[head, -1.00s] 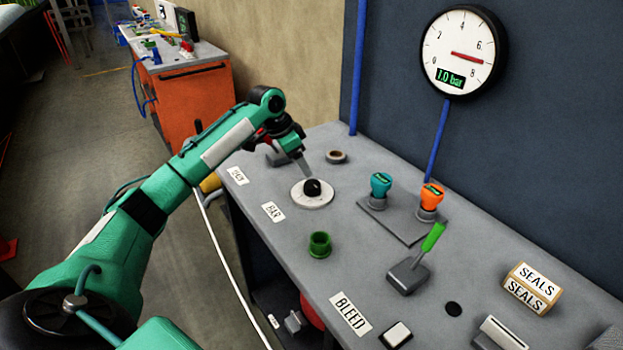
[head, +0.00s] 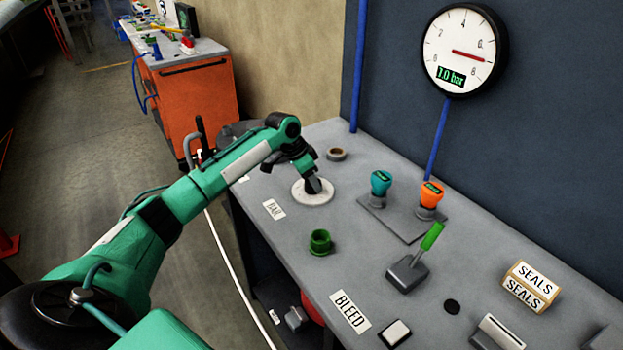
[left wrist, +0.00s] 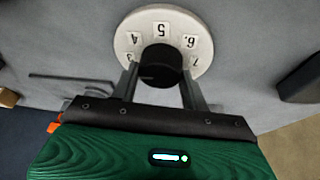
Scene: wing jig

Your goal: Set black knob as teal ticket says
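The black knob (left wrist: 161,65) sits on a round white dial (left wrist: 124,38) with printed numbers; 4, 5, 6 and 7 are readable in the left wrist view. In the head view the dial (head: 313,199) lies on the bench, and my left gripper (head: 313,184) covers most of the knob. In the left wrist view my left gripper (left wrist: 158,72) is open, one finger on each side of the knob, with narrow gaps. A teal-topped piece (head: 380,182) stands on the bench; its small dark label is unreadable. My right gripper is not in view.
The wall gauge (head: 464,51) reads 7.0 bar. An orange-topped piece (head: 430,195), a green-handled lever (head: 408,272), a green cup (head: 320,242) and a SEALS box (head: 531,286) stand on the bench. A tape-like ring (head: 336,154) lies behind the dial.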

